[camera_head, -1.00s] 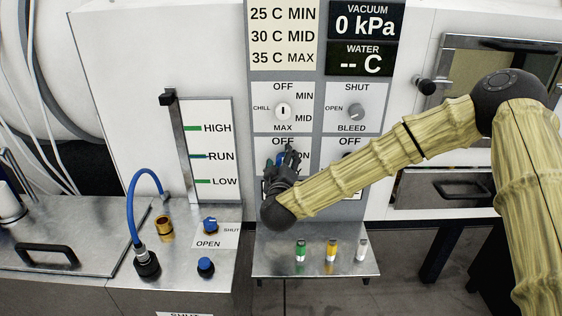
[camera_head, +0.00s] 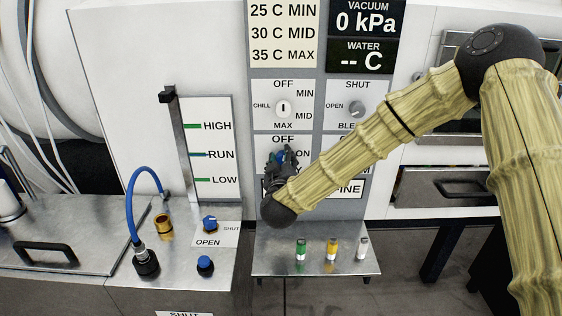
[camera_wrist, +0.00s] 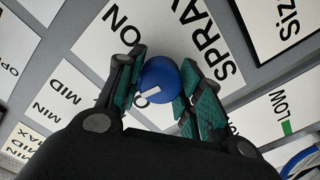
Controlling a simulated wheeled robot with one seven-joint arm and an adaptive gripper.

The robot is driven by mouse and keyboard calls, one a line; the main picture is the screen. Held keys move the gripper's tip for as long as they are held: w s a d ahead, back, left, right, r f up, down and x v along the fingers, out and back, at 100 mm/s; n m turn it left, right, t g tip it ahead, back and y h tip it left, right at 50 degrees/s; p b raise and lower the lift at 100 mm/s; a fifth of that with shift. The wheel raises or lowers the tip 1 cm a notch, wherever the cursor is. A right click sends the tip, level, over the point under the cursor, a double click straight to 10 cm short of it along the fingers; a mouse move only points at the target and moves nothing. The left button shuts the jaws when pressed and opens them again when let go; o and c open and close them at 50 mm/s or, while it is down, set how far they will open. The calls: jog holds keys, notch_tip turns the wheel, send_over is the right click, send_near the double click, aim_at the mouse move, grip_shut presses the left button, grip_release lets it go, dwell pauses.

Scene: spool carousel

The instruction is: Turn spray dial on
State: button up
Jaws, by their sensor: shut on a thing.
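The spray dial is a blue round knob with a white pointer mark. In the wrist view the spray dial (camera_wrist: 160,80) sits between the teal pads of my gripper (camera_wrist: 165,92), on a white plate (camera_wrist: 95,65) lettered ON and SPRAY. My gripper is shut on the knob. In the head view my gripper (camera_head: 281,160) covers most of the dial, on the panel with OFF above and ON to the right. The white mark shows in the wrist view on the knob's lower left part; its exact setting is hard to tell.
Above are the chill dial (camera_head: 283,107) and the grey bleed dial (camera_head: 356,109). Below is a metal shelf (camera_head: 290,263) with green, yellow and white-capped vials. A slider (camera_head: 168,97) and a blue hose (camera_head: 131,205) stand to the left.

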jog(key=m+b, duration=0.2)
jog(key=m, duration=0.2)
jog(key=shift+f, duration=0.1)
jog(key=m+b, duration=0.3)
jog(key=shift+d+m, duration=0.1)
jog(key=shift+m, duration=0.3)
jog(key=m+b, duration=0.3)
jog(key=m, duration=0.2)
jog(key=shift+d, duration=0.1)
jog(key=shift+m+y+b, duration=0.3)
jog(key=shift+m+b, duration=0.7)
jog(key=shift+m, duration=0.2)
jog(key=shift+w+r, duration=0.1)
jog(key=shift+r, duration=0.15)
jog(key=o, duration=1)
jog(key=shift+o, duration=0.2)
jog(key=shift+f, duration=0.1)
